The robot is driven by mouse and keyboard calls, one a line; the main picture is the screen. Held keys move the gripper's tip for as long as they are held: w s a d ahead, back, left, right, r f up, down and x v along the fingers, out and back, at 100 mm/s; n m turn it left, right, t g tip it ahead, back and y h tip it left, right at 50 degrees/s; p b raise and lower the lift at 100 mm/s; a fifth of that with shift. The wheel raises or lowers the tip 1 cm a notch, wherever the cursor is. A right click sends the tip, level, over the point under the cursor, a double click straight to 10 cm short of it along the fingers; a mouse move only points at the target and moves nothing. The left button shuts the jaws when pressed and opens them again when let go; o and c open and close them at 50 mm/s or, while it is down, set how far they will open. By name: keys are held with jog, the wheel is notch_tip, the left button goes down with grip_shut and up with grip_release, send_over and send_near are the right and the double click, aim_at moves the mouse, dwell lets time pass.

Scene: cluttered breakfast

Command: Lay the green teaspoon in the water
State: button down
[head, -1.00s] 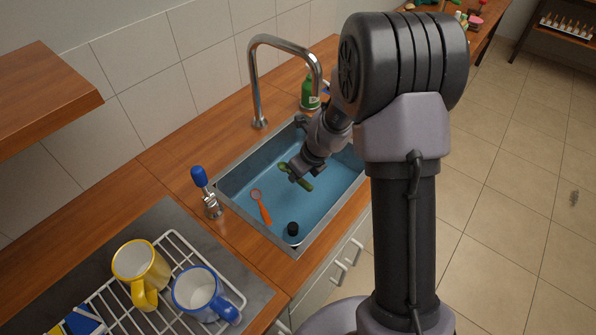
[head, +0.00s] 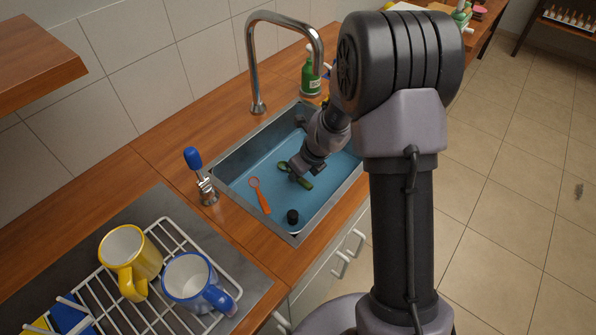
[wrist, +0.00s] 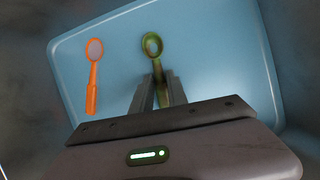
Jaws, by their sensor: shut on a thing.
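The green teaspoon (wrist: 152,46) is between the fingers of my gripper (wrist: 158,88), which is shut on its handle. In the head view the teaspoon (head: 305,184) shows low over the blue water (head: 240,188) in the sink, partly hidden by my gripper (head: 298,176). I cannot tell whether the spoon touches the water. In the wrist view its bowl points away from my gripper, over the blue water (wrist: 215,60).
An orange spoon (head: 260,196) lies in the sink to the left, also in the wrist view (wrist: 93,75). A black round thing (head: 292,216) is near the front wall. A faucet (head: 254,70) arches behind; a blue-handled lever (head: 193,160) stands left. Mugs (head: 185,280) sit on a rack.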

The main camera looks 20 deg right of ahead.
jog(key=shift+f, duration=0.5)
jog(key=c, duration=1.2)
grip_release()
jog(key=shift+c, duration=0.2)
jog(key=p+v, duration=0.9)
jog(key=v, duration=0.8)
jog(key=shift+r, duration=0.2)
jog(key=shift+s, duration=0.1)
